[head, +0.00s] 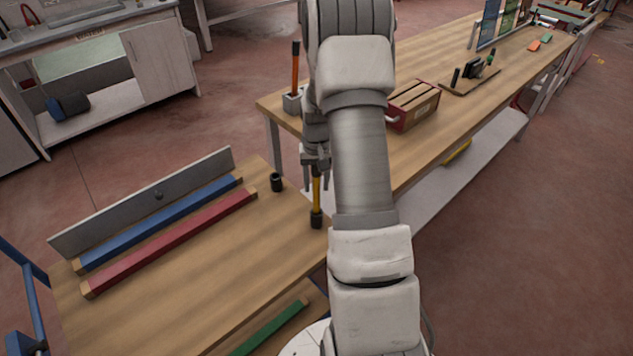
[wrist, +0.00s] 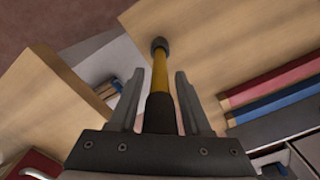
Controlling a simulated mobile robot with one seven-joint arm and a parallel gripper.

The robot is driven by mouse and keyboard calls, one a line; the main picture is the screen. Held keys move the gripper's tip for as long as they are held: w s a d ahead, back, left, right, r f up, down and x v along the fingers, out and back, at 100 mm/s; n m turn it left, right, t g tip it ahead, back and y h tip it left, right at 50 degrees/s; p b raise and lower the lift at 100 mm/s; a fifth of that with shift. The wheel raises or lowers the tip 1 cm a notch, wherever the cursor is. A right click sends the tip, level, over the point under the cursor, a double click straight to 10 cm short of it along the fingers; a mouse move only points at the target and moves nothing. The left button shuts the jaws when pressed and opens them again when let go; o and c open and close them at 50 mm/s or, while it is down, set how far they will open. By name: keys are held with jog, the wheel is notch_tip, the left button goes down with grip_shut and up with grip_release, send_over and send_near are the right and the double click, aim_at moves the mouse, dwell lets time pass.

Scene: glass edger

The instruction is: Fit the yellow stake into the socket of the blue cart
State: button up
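The yellow stake (head: 316,188) stands upright near the right edge of the near workbench, its lower end in a dark, cup-like foot (head: 316,220). In the wrist view the yellow stake (wrist: 160,72) runs between my fingers, with its black section nearest the camera. My gripper (head: 317,180) points down over the stake. In the wrist view my gripper (wrist: 161,75) has a finger on each side, with gaps between the fingertips and the stake; it looks open. A blue tubular frame (head: 28,262), perhaps the blue cart, is cut off at the left edge. I cannot make out its socket.
The near workbench (head: 200,290) carries a blue bar (head: 160,223), a red bar (head: 170,242), a grey upright plate (head: 150,200) and a black cup (head: 277,182). A red crate (head: 412,105) stands on the long table behind. My arm hides part of the middle.

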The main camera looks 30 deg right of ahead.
jog(key=shift+o, duration=0.5)
